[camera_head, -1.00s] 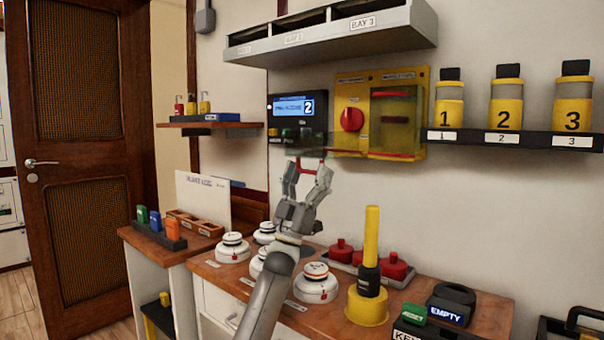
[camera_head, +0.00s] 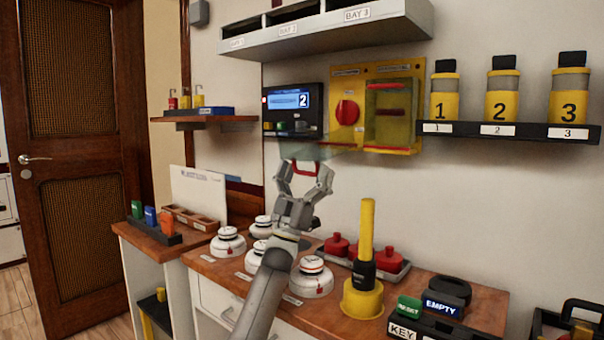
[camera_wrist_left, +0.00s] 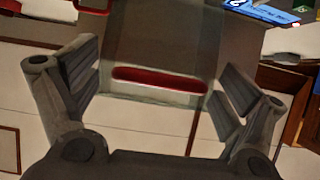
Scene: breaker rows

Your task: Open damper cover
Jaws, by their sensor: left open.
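The yellow damper panel (camera_head: 345,135) is on the wall, with a red round knob (camera_head: 347,112) on its left and a greenish boxed window (camera_head: 393,115) on its right. A see-through pane (camera_head: 300,151) stands out from the panel's lower part towards me, with a red handle (camera_head: 306,167) at its near edge. My left gripper (camera_head: 306,172) is open, its fingers either side of this handle. In the left wrist view the red handle (camera_wrist_left: 160,80) lies between the spread fingers, apart from both. My right gripper is not in view.
A display unit (camera_head: 292,108) is left of the panel. A shelf (camera_head: 480,131) with numbered yellow canisters is to the right, and a bay shelf (camera_head: 330,38) overhangs above. White round devices and a yellow post (camera_head: 366,230) crowd the bench below.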

